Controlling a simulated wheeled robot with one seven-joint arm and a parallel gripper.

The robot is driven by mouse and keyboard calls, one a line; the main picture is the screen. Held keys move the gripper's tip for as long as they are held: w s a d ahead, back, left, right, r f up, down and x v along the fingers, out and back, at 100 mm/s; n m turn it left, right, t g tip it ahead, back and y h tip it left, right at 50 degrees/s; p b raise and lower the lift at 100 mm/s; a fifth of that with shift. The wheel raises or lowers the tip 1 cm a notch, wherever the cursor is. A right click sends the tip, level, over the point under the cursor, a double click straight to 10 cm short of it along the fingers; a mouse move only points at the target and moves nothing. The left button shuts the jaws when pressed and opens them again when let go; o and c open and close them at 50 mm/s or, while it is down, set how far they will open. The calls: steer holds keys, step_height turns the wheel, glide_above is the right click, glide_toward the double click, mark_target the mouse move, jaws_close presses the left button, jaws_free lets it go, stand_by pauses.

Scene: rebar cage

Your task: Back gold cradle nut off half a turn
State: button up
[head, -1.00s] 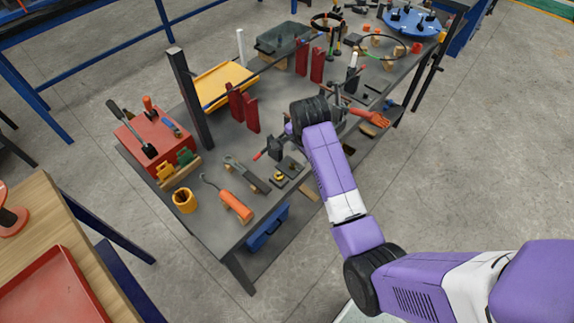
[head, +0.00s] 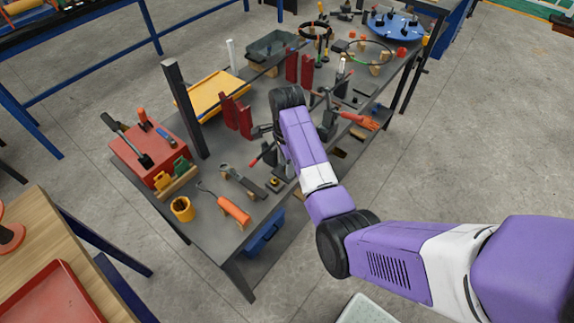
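A small gold piece (head: 274,183), which may be the gold cradle nut, sits on a dark plate near the front edge of the grey workbench (head: 215,215). It is too small to tell its shape or how it is turned. My purple arm reaches over the bench, with its black wrist joint above the middle. My gripper is mostly hidden behind the wrist and forearm, so I cannot make out its fingers or whether it holds anything. Dark parts show beside the wrist, above and left of the gold piece, but I cannot tell gripper from bench tools there.
An orange-handled tool (head: 234,212), a grey wrench-like tool (head: 240,180) and a yellow cup (head: 182,209) lie near the front left. Red upright plates (head: 236,118), a dark post (head: 186,108) and a red box (head: 150,154) stand on the bench.

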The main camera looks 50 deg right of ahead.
steer(key=shift+f, duration=0.5)
steer(key=shift+c, duration=0.2)
jaws_close()
steer(key=shift+r+n+p, duration=0.1)
steer(key=shift+n+p, duration=0.25)
steer(key=shift+n, duration=0.05)
